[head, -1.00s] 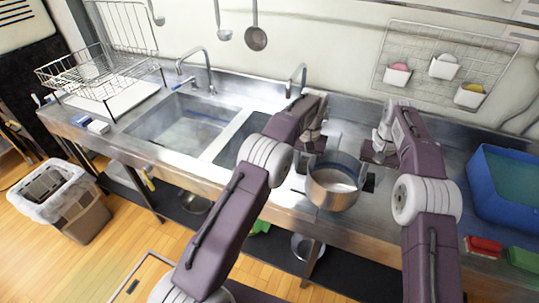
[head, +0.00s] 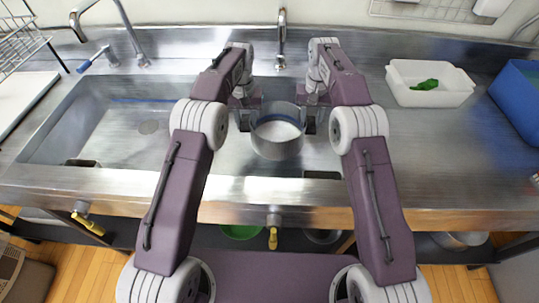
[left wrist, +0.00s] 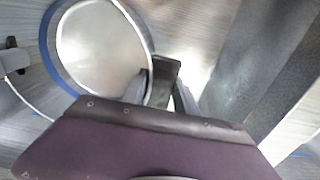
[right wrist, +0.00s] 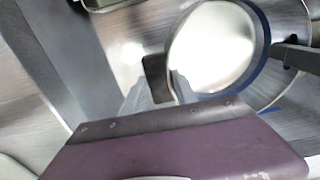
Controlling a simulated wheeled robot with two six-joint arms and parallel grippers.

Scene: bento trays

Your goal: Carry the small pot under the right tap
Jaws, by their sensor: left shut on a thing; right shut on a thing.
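The small pot (head: 277,148) is a round metal pot, upright, with a pale inside and dark side handles. It is between my two grippers over the right basin, in front of the right tap (head: 282,45). My left gripper (head: 246,118) is shut on its left handle, and my right gripper (head: 312,116) is shut on its right handle. The pot's inside also shows in the left wrist view (left wrist: 103,50) and the right wrist view (right wrist: 212,45). The tap's outlet is behind the pot's far rim in the head view. The arms partly hide the basin.
The large left basin (head: 130,115) has its own tap (head: 130,30). A white tub (head: 405,93) with a green item stands on the counter at the right, beside a blue bin (head: 518,95). The counter in front of the tub is clear. Yellow-handled valves (head: 273,238) hang below the front edge.

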